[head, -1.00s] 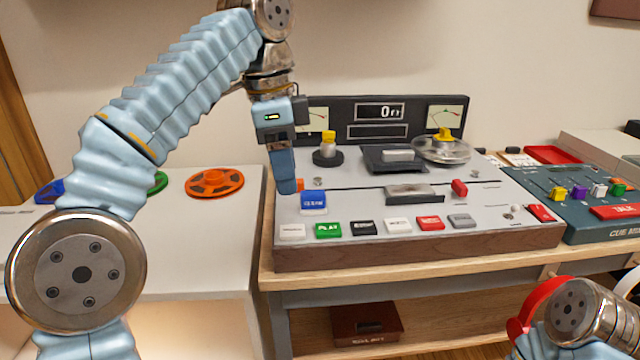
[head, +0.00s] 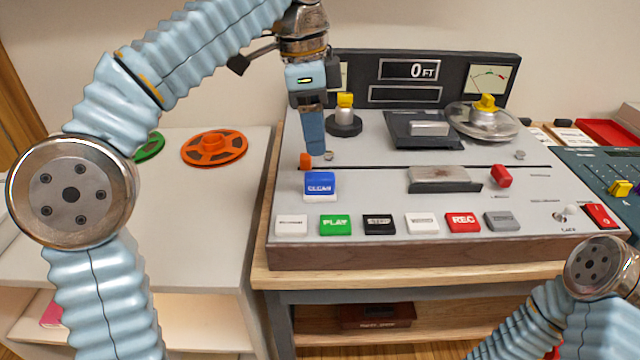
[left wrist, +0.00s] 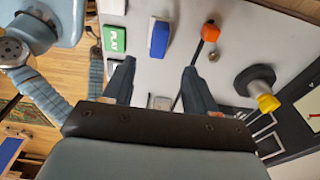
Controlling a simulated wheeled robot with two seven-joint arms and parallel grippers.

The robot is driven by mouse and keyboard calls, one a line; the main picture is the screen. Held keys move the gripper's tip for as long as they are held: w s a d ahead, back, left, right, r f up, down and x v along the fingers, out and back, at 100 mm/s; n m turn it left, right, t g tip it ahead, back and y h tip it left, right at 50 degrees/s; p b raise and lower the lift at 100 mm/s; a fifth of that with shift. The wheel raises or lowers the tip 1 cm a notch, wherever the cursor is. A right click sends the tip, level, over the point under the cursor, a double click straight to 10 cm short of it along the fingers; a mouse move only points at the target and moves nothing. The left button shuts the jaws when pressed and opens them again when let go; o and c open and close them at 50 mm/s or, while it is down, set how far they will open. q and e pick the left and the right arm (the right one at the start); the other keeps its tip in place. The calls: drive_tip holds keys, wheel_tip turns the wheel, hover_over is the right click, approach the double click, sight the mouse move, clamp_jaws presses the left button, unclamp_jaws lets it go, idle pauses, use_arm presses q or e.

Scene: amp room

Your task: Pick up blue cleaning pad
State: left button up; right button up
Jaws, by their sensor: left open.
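The blue cleaning pad (head: 320,186) is a small blue block with white lettering and a pale base. It sits on the left part of the tape machine's grey top, behind the green PLAY button. It also shows in the left wrist view (left wrist: 160,39), beyond the gap between my fingertips. My left gripper (head: 313,150) points down just behind the pad in the head view. In the left wrist view its two fingers (left wrist: 161,78) are spread apart with nothing held between them. My right gripper is not in view; only part of that arm shows at the lower right.
The tape machine (head: 400,256) has a button row along its front. An orange knob (head: 306,160) and a yellow-topped post (head: 344,112) stand near my left gripper. Orange (head: 214,149) and green reels lie on the white table at left. A mixer (head: 598,170) stands at right.

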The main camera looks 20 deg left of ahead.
sight(319, 175)
use_arm(q)
drive_tip(key=f+b, duration=0.1)
drive_tip(key=f, duration=0.3)
drive_tip(key=shift+d+f, duration=0.15)
drive_tip(key=shift+d, duration=0.05)
wheel_tip(319, 175, down, 4)
drive_tip(key=shift+f+b, duration=0.15)
drive_tip(key=shift+b, duration=0.45)
drive_tip(key=shift+d+f, duration=0.15)
drive_tip(key=shift+f, duration=0.35)
drive_tip(key=c, duration=0.9)
